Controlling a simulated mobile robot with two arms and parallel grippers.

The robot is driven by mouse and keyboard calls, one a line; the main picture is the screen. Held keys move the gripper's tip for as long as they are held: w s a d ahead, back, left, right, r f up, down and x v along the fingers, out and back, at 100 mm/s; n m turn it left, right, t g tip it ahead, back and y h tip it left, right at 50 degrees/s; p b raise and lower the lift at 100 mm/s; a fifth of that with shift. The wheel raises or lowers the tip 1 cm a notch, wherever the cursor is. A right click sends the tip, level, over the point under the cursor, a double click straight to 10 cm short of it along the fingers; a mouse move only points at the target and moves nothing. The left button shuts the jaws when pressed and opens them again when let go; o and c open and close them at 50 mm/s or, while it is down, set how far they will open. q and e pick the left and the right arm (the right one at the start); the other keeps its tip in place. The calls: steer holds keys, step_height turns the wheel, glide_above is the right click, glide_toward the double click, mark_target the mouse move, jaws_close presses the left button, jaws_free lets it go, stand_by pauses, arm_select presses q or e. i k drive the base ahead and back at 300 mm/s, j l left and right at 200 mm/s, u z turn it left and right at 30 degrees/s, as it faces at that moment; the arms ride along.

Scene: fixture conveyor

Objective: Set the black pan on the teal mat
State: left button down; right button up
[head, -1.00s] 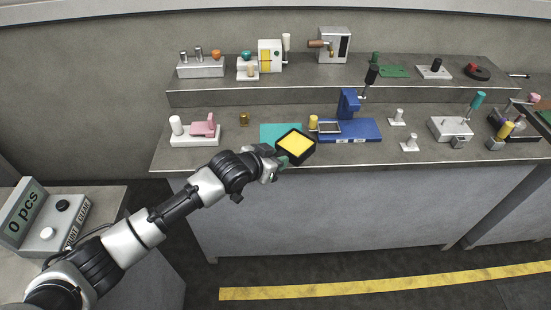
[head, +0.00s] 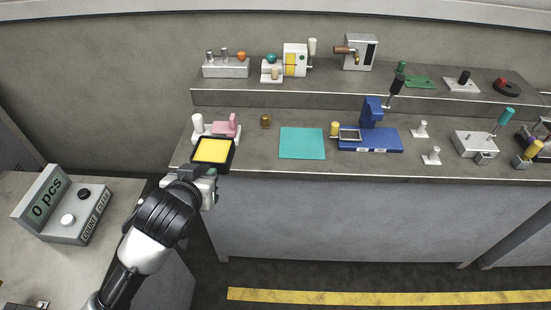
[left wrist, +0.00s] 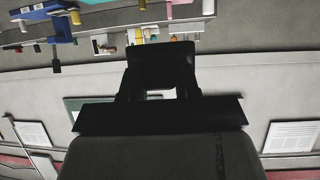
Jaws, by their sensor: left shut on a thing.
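The black pan (head: 229,163), with a yellow inside, is held at the front left of the bench, in front of the pink fixture. My left gripper (head: 210,174) is shut on its near edge. The teal mat (head: 302,143) lies flat and bare on the bench, to the right of the pan and apart from it. In the left wrist view dark shapes fill the middle, and I cannot clearly tell pan from gripper there. My right gripper is not in view.
The pink-and-white fixture (head: 222,129) stands just behind the pan, with a small brass piece (head: 265,121) to its right. A blue fixture (head: 371,138) with a yellow knob stands right of the mat. A raised shelf (head: 320,98) with several devices runs behind.

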mark_target(302, 142)
steer(key=i+l+u, duration=0.1)
steer(key=u, duration=0.35)
steer(key=l+u, duration=0.4)
steer(key=i+l+u, duration=0.15)
steer(key=l, duration=0.75)
steer(key=l+u, duration=0.2)
steer(key=l, duration=0.65)
